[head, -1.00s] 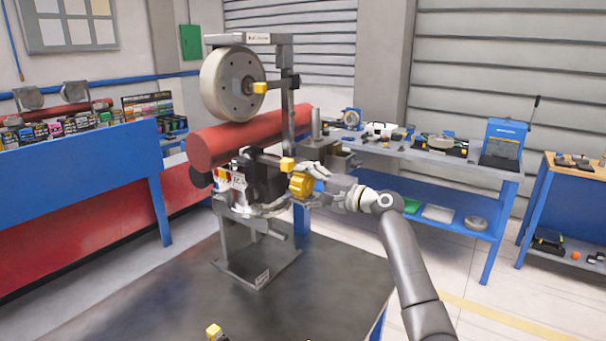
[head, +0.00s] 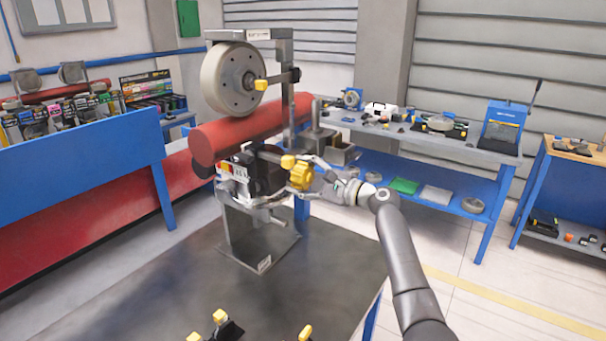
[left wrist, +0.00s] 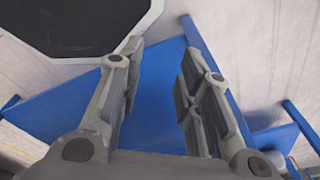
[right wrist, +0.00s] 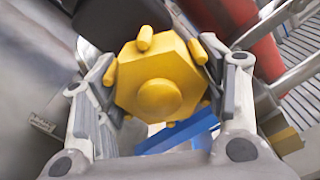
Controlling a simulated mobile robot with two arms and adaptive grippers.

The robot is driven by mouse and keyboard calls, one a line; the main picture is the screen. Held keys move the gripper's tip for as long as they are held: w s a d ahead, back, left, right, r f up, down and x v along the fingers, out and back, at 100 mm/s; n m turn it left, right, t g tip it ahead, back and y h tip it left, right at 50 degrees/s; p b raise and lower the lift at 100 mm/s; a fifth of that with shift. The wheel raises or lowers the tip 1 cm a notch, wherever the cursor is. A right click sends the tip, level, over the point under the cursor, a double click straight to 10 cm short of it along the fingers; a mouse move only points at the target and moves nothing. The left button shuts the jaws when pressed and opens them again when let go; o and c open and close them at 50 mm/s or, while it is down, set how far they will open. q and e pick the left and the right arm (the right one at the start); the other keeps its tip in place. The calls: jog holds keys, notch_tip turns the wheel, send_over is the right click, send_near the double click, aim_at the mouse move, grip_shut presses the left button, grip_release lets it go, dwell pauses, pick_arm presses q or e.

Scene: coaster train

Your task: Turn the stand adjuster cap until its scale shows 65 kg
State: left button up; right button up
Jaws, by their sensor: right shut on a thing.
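The yellow adjuster cap (head: 301,175) is on the right side of the grey stand (head: 263,235), below the red tube. It also fills the middle of the right wrist view (right wrist: 160,82) as a hexagon with knobs round its edge. My right gripper (head: 312,174) is shut on the cap, one finger on each side. In the left wrist view, my left gripper (left wrist: 155,95) is open with nothing between its fingers. It is out of the head view. The scale's figures cannot be read in any view.
A large grey wheel (head: 234,79) and a red tube (head: 250,127) sit on the stand. The dark table top (head: 190,275) has yellow-tipped clamps (head: 220,317) at its front edge. A blue workbench (head: 440,150) with tools stands behind on the right.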

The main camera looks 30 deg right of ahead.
dwell(0.3)
jog(key=o, duration=1)
jog(key=v, duration=1.2)
jog(key=shift+f, duration=0.1)
jog(key=shift+d, duration=0.1)
